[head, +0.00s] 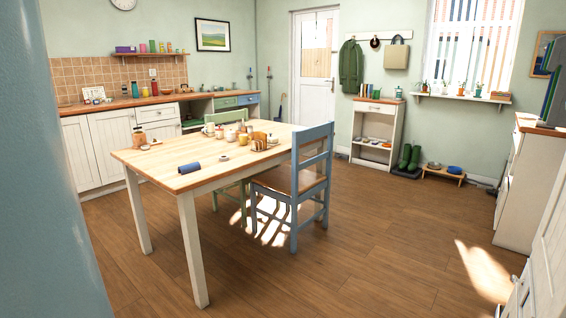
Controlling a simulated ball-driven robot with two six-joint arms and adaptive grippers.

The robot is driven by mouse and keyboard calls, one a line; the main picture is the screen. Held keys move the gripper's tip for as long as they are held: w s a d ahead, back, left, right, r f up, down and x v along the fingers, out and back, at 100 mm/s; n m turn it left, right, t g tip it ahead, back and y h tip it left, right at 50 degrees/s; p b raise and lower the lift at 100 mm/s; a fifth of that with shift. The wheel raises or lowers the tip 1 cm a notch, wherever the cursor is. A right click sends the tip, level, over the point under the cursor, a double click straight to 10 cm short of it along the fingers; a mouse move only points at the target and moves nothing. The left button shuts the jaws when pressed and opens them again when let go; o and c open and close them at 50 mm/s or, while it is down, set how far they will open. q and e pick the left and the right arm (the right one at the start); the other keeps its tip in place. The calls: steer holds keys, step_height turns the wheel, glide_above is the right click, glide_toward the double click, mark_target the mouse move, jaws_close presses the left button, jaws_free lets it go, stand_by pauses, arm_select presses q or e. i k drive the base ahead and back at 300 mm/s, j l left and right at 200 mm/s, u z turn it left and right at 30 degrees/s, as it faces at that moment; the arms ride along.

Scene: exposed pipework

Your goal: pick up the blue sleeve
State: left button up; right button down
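A dark blue cylinder (189,168), which looks like the blue sleeve, lies on its side on the wooden table (160,178). It is near the table's front corner, with bare tabletop around it. Neither of my grippers shows in the head view. The table is some way off across the floor.
A blue chair (308,165) stands at the table's right side, and a green chair (226,118) is behind. Jars and a bread rack (259,141) stand on the table's far half. A blue-grey upright surface (50,200) blocks the near left. Open floor (370,240) lies right of the table.

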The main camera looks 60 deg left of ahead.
mark_target(187, 169)
steer(key=u, duration=2.4)
steer(key=i+l+u, duration=0.15)
steer(key=i, duration=0.15)
